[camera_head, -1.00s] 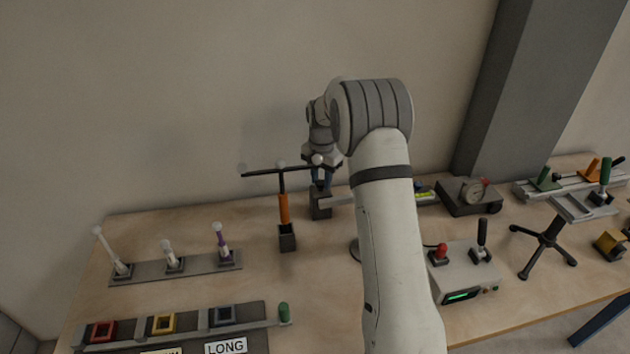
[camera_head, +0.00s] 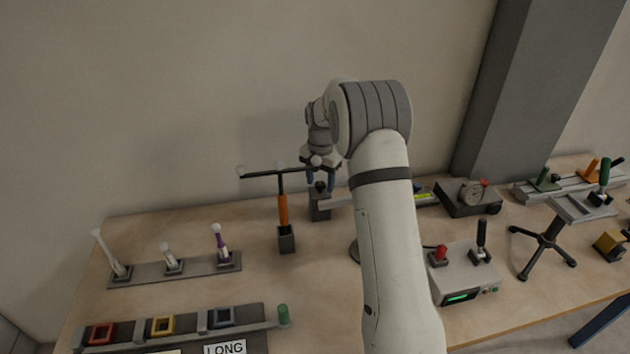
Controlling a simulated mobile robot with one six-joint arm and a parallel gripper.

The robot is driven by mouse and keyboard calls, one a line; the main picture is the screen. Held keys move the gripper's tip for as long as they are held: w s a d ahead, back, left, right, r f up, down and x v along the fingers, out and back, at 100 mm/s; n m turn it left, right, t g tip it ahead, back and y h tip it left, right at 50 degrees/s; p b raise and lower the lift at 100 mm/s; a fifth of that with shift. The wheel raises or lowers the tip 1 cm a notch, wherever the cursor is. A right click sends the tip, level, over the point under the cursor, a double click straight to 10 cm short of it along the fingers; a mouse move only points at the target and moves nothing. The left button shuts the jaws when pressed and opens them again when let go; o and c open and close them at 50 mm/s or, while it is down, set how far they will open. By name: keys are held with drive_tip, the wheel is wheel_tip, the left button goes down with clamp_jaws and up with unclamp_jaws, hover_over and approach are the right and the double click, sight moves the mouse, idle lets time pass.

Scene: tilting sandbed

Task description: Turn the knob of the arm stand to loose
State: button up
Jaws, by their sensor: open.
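The arm stand shows as a dark block (camera_head: 320,206) with a light bar running right from it, behind my arm. A small dark knob (camera_head: 320,187) appears on top of the block. My gripper (camera_head: 320,183) points down over it, with blue fingers apart, one on the left and one on the right of the knob. I cannot tell whether either finger touches the knob. The stand's right part is hidden by my arm; a piece of a round base shows at my arm's left edge.
An orange-handled T-shaped tool (camera_head: 282,210) stands in a dark holder close left, its crossbar reaching near my gripper. A rack of white-tipped pins (camera_head: 190,265) is farther left. A control box (camera_head: 463,270) with a red button and lever stands right of my arm.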

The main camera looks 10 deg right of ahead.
sight(319, 184)
drive_tip(key=shift+r+b, duration=0.4)
drive_tip(key=shift+r, duration=3.55)
drive_tip(key=shift+a+r, duration=0.1)
drive_tip(key=shift+r, duration=0.1)
drive_tip(key=s+a+r+m+t+y+p, duration=0.1)
drive_tip(key=s+a+r+m+t, duration=0.1)
drive_tip(key=s+a+r+m, duration=0.3)
drive_tip(key=s+a+r+m+t+p, duration=0.1)
drive_tip(key=s+a+r+m, duration=0.2)
drive_tip(key=r, duration=0.4)
drive_tip(key=s+d+f+m, duration=0.2)
drive_tip(key=s+m, duration=0.4)
drive_tip(key=s, duration=0.4)
drive_tip(key=s+d+f+m+b, duration=0.1)
drive_tip(key=s+d+f+m, duration=0.1)
drive_tip(key=s+m, duration=0.4)
drive_tip(key=s+d+f+m+h+b, duration=0.1)
drive_tip(key=s+m, duration=0.6)
drive_tip(key=s, duration=0.7)
drive_tip(key=shift+d+f, duration=0.6)
drive_tip(key=shift+f, duration=0.15)
